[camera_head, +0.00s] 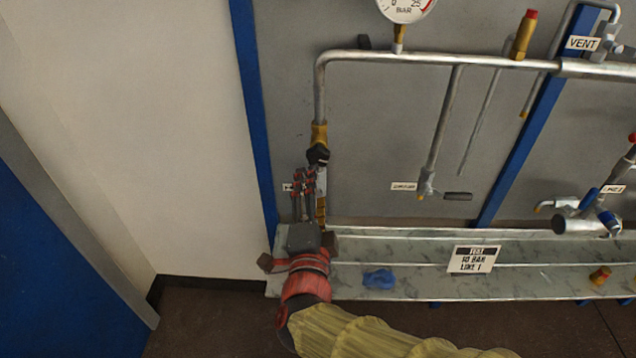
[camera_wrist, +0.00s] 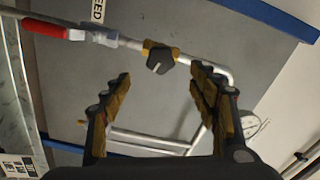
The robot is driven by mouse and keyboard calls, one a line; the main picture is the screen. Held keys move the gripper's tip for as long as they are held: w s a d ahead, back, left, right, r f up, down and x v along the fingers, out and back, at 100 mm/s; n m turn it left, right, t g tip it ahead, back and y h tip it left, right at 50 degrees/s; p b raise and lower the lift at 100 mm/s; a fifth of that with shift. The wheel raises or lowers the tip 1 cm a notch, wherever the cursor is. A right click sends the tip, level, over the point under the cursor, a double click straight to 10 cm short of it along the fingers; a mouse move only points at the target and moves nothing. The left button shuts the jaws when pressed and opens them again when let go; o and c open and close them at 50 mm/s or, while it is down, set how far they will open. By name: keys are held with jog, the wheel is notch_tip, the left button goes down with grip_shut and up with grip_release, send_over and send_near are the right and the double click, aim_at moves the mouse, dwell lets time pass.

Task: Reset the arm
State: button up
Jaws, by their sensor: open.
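My gripper (camera_head: 306,175) is at the lower left of the pipe panel in the head view, at the end of my red and yellow-sleeved arm. Its fingers point up at the panel, close to a brass valve with a black knob (camera_head: 318,153) on the vertical pipe. In the wrist view my gripper (camera_wrist: 160,84) is open with nothing between its fingers. The black knob (camera_wrist: 160,60) shows beyond the gap between the fingertips, with no clear contact. How far the fingertips stand from the knob is hard to tell.
A metal shelf (camera_head: 340,284) runs below the panel, bearing a blue crumpled item (camera_head: 378,279), a test sign (camera_head: 473,259) and a small brass fitting (camera_head: 600,275). A gauge (camera_head: 404,8) sits above. A red-handled valve (camera_wrist: 45,29) is left in the wrist view. The left wall is bare.

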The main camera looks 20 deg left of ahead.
jog(key=s+a+f+n+g+y, duration=0.4)
jog(key=s+a+f+n+g, duration=0.4)
jog(key=f, duration=0.3)
jog(key=s+d+f+n+g, duration=0.2)
jog(key=s+d+n+g, duration=0.2)
jog(key=s+d+n, duration=0.15)
jog(key=s+d+r+h, duration=0.1)
jog(key=d+r+h, duration=0.1)
jog(key=d, duration=1)
jog(key=s+d+r+m+h, duration=0.1)
jog(key=s+d+r+h, duration=0.1)
jog(key=d, duration=1)
jog(key=s+d+r+m+h, duration=0.1)
jog(key=d+r+h, duration=0.3)
jog(key=d, duration=0.8)
jog(key=shift+s+d, duration=0.3)
jog(key=shift+d, duration=0.1)
jog(key=shift+a, duration=0.15)
